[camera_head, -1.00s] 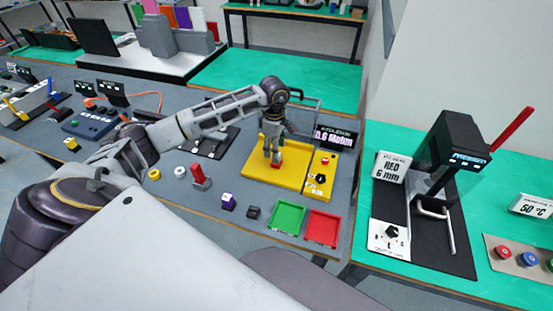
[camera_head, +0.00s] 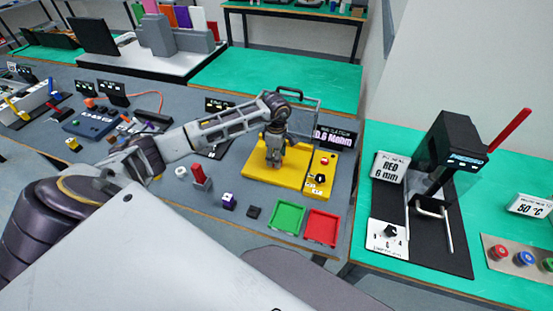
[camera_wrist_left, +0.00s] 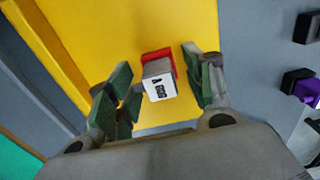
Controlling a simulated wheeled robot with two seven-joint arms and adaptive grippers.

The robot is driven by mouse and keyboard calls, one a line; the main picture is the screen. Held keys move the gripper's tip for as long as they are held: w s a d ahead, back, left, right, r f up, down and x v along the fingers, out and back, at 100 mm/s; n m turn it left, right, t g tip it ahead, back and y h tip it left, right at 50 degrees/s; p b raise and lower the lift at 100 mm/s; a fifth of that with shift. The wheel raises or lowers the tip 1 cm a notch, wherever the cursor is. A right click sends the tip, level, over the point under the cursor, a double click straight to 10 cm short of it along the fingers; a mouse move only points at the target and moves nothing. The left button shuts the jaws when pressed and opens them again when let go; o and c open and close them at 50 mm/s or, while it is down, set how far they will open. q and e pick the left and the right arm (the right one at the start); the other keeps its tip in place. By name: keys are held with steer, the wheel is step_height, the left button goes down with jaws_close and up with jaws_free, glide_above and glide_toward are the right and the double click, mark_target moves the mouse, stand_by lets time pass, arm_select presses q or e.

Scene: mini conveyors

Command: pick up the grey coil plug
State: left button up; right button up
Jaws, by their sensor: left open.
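A grey block with a white, black-lettered face, apparently the grey coil plug (camera_wrist_left: 159,84), stands in a red seat (camera_wrist_left: 158,56) on the yellow base (camera_wrist_left: 120,25) in the left wrist view. My left gripper (camera_wrist_left: 160,92) is open, with its green-padded fingers on either side of the plug. Gaps show between the plug and both fingers. In the head view my left gripper (camera_head: 275,157) is low over the yellow base (camera_head: 257,176) and hides the plug and seat. My right gripper is not in view.
A clear panel (camera_head: 303,118) and a black display (camera_head: 334,138) stand behind the yellow base, and a knob panel (camera_head: 321,176) is at its right. A green tray (camera_head: 287,217), a red tray (camera_head: 322,228), a purple block (camera_head: 229,201) and a red-topped post (camera_head: 199,174) are in front.

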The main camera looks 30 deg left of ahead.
arm_select(q)
steer(key=c, duration=0.6)
jaws_close()
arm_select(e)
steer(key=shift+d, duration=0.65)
arm_select(q)
steer(key=shift+r, duration=0.15)
steer(key=shift+r, duration=0.5)
step_height(320, 180, up, 8)
steer(key=shift+f+b, duration=0.15)
steer(key=shift+b, duration=0.4)
steer(key=shift+r, duration=0.45)
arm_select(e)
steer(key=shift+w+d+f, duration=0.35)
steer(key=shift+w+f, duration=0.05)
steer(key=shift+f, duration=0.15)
